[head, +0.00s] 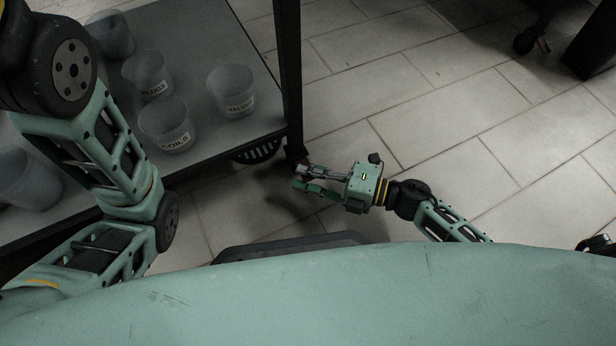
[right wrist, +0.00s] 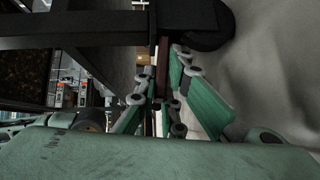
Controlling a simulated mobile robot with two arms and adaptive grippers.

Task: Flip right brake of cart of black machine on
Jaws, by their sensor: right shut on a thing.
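A cart (head: 212,38) with a grey top and black frame stands at the upper left in the head view. A dark caster wheel (right wrist: 205,22) sits at the top of the right wrist view, under a black frame bar. A dark reddish brake lever (right wrist: 163,52) hangs beside this wheel. My right gripper (head: 301,178) is low by the foot of the cart's corner post, with its fingers pointing left. In the right wrist view its fingers (right wrist: 163,84) are closed on the lever. The fingers partly hide the lever. My left gripper is out of view. The black machine cannot be made out.
Several labelled translucent cups, including one marked COILS (head: 165,128), stand on the cart. The tiled floor (head: 440,110) right of the post is mostly clear. Another caster (head: 525,41) with a reddish lever is at the upper right.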

